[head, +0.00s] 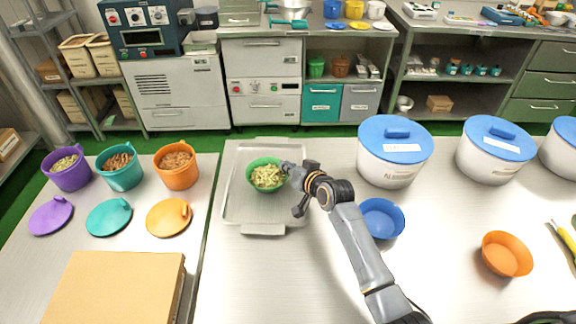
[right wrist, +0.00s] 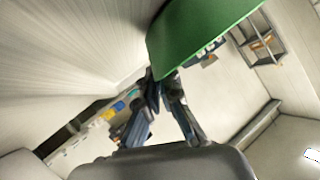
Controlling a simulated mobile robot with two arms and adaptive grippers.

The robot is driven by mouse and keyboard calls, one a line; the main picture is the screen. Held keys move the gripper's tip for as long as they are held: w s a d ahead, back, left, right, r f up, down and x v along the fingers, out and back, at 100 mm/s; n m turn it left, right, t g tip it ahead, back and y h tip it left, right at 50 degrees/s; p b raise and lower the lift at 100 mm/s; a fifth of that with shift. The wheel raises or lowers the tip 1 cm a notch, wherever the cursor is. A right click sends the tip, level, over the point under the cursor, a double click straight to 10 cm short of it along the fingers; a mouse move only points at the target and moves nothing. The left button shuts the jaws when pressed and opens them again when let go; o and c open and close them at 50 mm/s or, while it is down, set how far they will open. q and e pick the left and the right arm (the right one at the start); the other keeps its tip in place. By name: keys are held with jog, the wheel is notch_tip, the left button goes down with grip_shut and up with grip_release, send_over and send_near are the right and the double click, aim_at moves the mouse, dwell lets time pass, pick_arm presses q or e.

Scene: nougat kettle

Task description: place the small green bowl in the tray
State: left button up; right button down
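The small green bowl (head: 256,186) holds pale green pieces and appears upright over the middle of the grey metal tray (head: 240,214) in the head view. I cannot tell whether its base touches the tray floor. My right gripper (head: 287,169) is at the bowl's right rim. In the right wrist view the green bowl wall (right wrist: 200,35) reaches down to the fingertips (right wrist: 162,82), which look closed on its rim. The contact itself is partly hidden. My left gripper is in neither view.
Right of the tray stand a blue bowl (head: 381,219), an orange bowl (head: 507,254) and white pots with blue lids (head: 395,150). On the left table are purple, teal and orange containers (head: 176,168), their lids, and a cardboard box (head: 115,290). The counter in front of the tray is clear.

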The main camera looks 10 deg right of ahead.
jog(key=c, duration=1.5)
grip_release()
jog(key=shift+f, duration=0.1)
jog(key=v, duration=1.2)
jog(key=shift+r, duration=0.25)
